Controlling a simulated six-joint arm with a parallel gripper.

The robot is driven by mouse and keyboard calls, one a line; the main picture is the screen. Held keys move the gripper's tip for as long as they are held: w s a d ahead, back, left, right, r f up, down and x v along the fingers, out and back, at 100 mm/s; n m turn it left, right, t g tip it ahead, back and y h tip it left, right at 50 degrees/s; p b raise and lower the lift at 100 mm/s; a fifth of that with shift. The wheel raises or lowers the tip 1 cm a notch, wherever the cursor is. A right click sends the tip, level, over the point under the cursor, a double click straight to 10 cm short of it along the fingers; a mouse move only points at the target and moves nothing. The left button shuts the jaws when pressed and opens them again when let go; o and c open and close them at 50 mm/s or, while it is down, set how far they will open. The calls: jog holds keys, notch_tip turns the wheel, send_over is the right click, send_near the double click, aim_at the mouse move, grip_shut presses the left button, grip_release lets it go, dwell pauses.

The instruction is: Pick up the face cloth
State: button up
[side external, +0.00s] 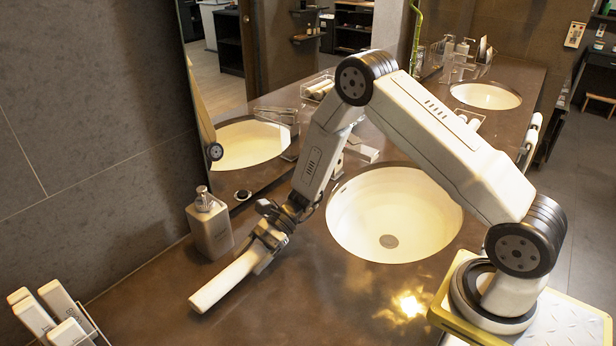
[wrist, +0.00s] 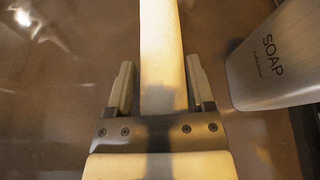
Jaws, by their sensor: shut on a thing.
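The face cloth (side external: 228,281) is a long, pale, rolled shape at the front left of the side external view. Its near end points toward the lower left, low over the counter. I cannot tell whether it touches the surface. My gripper (side external: 266,240) is at its other end, shut on it. In the wrist view the cloth (wrist: 162,50) runs straight between the two fingers of my gripper (wrist: 160,85) and out past the top edge. The part of the cloth behind the gripper body is hidden.
A soap dispenser (side external: 210,224) stands close beside my gripper, and fills the right of the wrist view (wrist: 275,62). A sink basin (side external: 395,215) lies to the right. A rack with white rolls (side external: 65,316) is at the lower left. The brown counter (side external: 300,300) in front is clear.

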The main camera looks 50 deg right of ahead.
jog(key=shift+r, duration=4.55)
jog(key=shift+s+f, duration=0.1)
